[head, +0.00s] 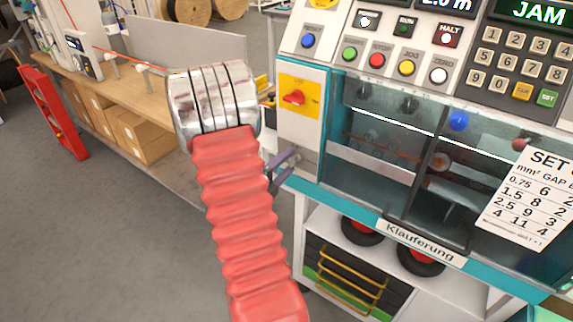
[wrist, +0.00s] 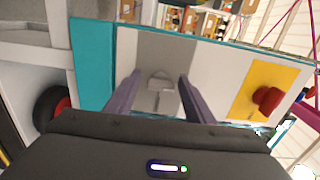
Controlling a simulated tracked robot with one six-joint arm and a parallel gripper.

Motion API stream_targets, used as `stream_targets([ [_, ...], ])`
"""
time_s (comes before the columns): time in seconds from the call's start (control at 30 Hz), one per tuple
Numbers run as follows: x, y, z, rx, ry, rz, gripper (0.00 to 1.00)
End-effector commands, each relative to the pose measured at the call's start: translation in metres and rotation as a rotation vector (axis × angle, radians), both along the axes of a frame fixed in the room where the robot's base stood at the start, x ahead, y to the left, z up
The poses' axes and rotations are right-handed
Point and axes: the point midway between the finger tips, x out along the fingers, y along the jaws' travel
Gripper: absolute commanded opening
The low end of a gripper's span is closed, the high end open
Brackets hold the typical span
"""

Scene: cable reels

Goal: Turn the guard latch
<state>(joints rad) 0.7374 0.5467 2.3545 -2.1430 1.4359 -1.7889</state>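The guard latch (wrist: 159,84) shows in the wrist view as a small grey piece on a grey plate on the machine's white side panel. My gripper (wrist: 160,78) has its two purple fingers apart, one on each side of the latch. I see no clear contact between them. In the head view my gripper (head: 284,168) is at the lower left of the machine front, under the red rotary switch (head: 293,97) on its yellow plate. The latch is hard to make out there beside the fingers. The clear guard (head: 385,165) appears closed.
The button panel (head: 385,55) and keypad (head: 519,65) stand above the guard. A paper chart (head: 527,190) hangs at right. Black reels with red centres (head: 362,231) lie on the shelf below. A wooden bench (head: 125,92) stands at left, with open floor in front.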

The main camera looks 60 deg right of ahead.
Motion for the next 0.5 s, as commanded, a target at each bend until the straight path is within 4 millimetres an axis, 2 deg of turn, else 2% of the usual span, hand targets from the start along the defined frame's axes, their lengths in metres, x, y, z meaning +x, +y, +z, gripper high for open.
stream_targets([
  [0.33, -0.0015, 0.0008, 0.0008, -0.002, -0.001, -0.004, 0.53],
  [0.5, 0.0002, 0.0098, 0.0007, -0.002, -0.001, -0.004, 0.53],
])
